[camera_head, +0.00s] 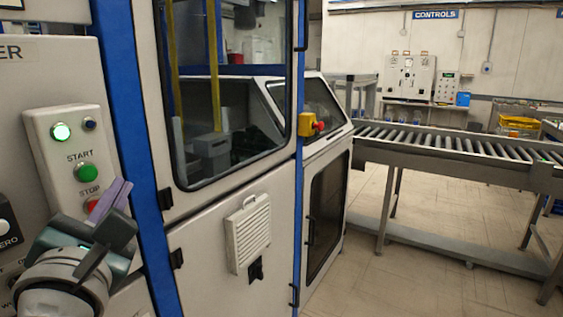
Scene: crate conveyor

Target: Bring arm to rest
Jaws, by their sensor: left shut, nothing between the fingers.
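My left gripper (112,205) is at the lower left, in front of the machine's control panel (47,128). Its purple fingertips are together with nothing between them, and they point up and to the right. The fingers sit close to the red STOP button (92,203) and partly cover the area around it; I cannot tell whether they touch the panel. My right gripper is not in view.
A machine cabinet with a windowed door (228,95) and blue frame fills the left and middle. A red and yellow emergency switch (312,125) is on its post. A roller conveyor (450,145) runs along the right.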

